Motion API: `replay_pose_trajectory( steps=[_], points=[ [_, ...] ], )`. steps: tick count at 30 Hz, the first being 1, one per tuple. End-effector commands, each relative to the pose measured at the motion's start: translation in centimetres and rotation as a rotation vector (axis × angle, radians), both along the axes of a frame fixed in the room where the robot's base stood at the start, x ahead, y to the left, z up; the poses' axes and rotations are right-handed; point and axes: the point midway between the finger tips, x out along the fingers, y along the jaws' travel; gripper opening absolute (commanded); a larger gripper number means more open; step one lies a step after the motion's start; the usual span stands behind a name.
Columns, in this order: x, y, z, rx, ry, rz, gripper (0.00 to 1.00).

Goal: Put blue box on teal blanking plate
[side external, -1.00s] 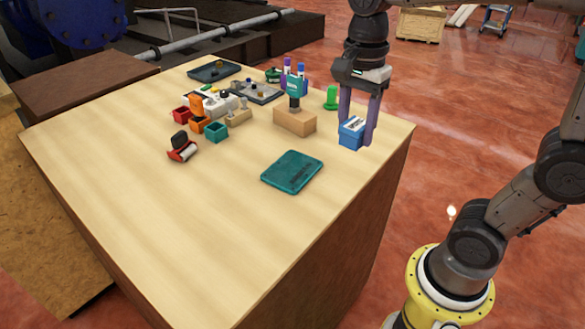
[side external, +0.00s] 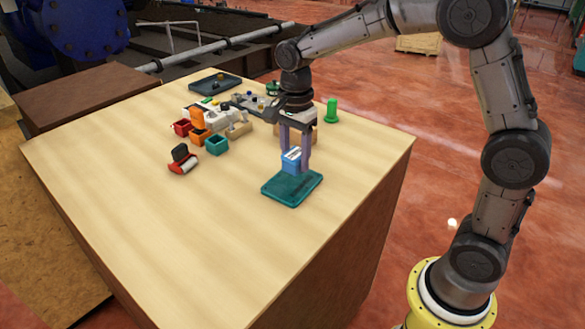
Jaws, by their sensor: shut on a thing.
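The blue box (side external: 290,166), with a white patch on top, is between the purple fingers of my gripper (side external: 296,162) in the side external view. My gripper is shut on it and points straight down. The box is upright over the back part of the teal blanking plate (side external: 288,191). I cannot tell whether its underside touches the plate. The plate lies flat on the table, and its front part is bare.
A green peg-like piece (side external: 331,111) stands at the right on the wooden table (side external: 160,225). Red, orange and teal open bins (side external: 216,146) and a red tape dispenser (side external: 183,160) are to the left. A wooden block behind my gripper is mostly hidden. The table's front left is clear.

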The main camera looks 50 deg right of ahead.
Motion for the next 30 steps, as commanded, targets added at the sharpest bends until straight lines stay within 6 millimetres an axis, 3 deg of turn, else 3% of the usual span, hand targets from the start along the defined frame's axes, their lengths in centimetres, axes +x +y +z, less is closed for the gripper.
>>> replay_pose_trajectory(
  steps=[3,9,22,23,27,30],
  points=[
    [0.9,0.0,-1.2,0.0,0.003,0.0,0.0],
    [0.7,0.0,-3.7,0.0,0.002,0.0,0.0],
    [0.8,0.0,-4.3,0.0,0.0,0.0,0.0],
    [0.7,0.0,-4.3,0.0,0.001,0.0,0.54],
    [0.7,0.0,-4.3,0.0,0.001,0.0,0.79],
    [0.7,0.0,-4.3,0.0,0.001,0.0,0.82]
  ],
)
